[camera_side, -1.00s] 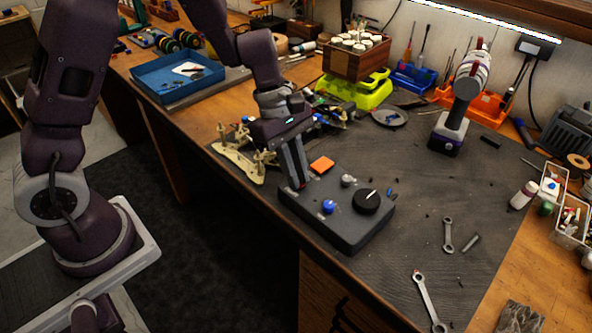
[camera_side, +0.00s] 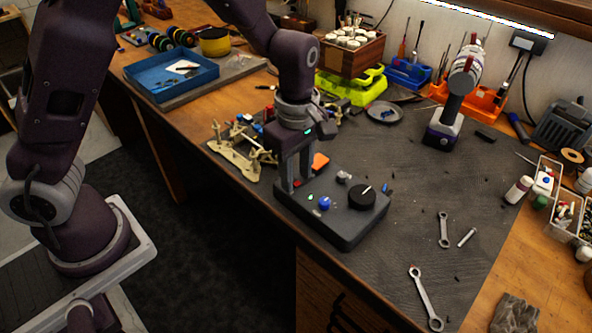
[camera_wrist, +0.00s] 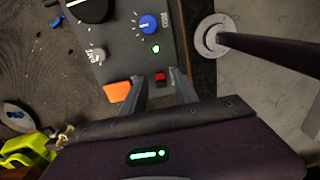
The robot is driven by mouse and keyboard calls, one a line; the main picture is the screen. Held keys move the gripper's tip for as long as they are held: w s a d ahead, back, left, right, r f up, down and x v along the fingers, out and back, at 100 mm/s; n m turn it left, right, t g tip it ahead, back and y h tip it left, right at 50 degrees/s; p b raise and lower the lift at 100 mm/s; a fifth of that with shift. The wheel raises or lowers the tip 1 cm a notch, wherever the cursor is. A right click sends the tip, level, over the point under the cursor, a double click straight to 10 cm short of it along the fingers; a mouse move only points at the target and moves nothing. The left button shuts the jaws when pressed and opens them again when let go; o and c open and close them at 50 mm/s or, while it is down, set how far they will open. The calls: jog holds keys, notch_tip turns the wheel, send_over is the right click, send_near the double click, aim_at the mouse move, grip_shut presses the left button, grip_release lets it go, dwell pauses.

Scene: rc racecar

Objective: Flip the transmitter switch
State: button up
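The transmitter is a dark grey box (camera_side: 345,226) on the bench mat, with a blue knob (camera_side: 325,203), a black dial (camera_side: 362,198) and a grey knob. In the wrist view the red switch (camera_wrist: 160,77) sits near the box's edge, close to the blue knob (camera_wrist: 148,24). A green light (camera_wrist: 155,49) glows between them. My gripper (camera_side: 295,184) is over the near-left end of the box, pointing down. Its fingers are apart, one on each side of the red switch in the wrist view; I cannot tell whether they touch it.
An orange block (camera_wrist: 118,92) lies close beside one finger. A tan car chassis (camera_side: 236,155) stands left of the box. The mat right of the box is mostly clear.

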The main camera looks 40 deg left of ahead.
aim_at(296, 182)
notch_tip(296, 182, up, 7)
jog(key=shift+r, duration=0.1)
dwell(0.4)
jog(key=s+a+r+m+t, duration=0.2)
jog(key=s+r+m, duration=0.3)
jog(key=s+m, duration=0.4)
jog(key=s+a+r+m+t, duration=0.3)
jog(key=s+a+r+m, duration=0.2)
jog(key=s+m, duration=0.4)
jog(key=shift+s+a+r+t, duration=0.15)
jog(key=shift+s+r+t, duration=0.3)
jog(key=shift+s, duration=0.65)
